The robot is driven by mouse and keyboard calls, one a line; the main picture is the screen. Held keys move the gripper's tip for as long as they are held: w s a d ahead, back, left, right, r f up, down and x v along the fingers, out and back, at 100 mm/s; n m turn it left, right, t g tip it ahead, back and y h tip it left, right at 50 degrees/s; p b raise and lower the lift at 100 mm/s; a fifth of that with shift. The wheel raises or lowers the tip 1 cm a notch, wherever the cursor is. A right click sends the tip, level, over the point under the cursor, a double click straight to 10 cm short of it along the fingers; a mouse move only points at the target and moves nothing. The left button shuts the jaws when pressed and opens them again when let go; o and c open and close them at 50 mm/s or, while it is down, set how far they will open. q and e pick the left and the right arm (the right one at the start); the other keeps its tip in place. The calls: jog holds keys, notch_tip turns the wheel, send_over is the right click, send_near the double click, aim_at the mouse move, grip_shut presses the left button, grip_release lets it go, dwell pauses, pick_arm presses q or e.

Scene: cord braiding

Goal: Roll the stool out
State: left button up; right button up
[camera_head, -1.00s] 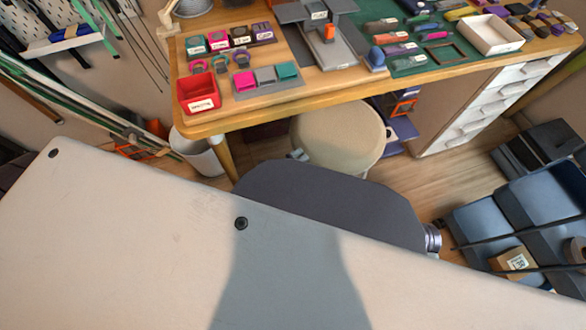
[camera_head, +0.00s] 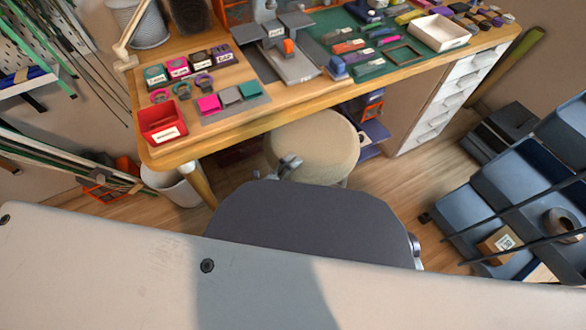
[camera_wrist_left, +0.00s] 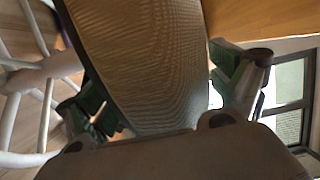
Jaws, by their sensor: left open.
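The stool has a round beige seat (camera_head: 318,145) and stands partly under the front edge of the wooden workbench (camera_head: 235,127). My left gripper (camera_head: 288,166) shows at the front left of the seat in the head view; my own body hides most of that arm. In the left wrist view, the gripper (camera_wrist_left: 165,95) is open, its fingers on either side of the seat (camera_wrist_left: 150,60). Whether the fingers touch the seat I cannot tell. Pale stool legs (camera_wrist_left: 40,75) show at the left there. My right gripper is not in view.
A white bin (camera_head: 172,184) stands on the floor left of the stool, by the bench leg. White drawers (camera_head: 452,98) stand to the right. Blue-grey crates (camera_head: 505,180) fill the right side. Some wooden floor (camera_head: 405,182) is bare between stool and crates.

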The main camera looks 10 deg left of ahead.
pick_arm(q)
jog(key=c, duration=2)
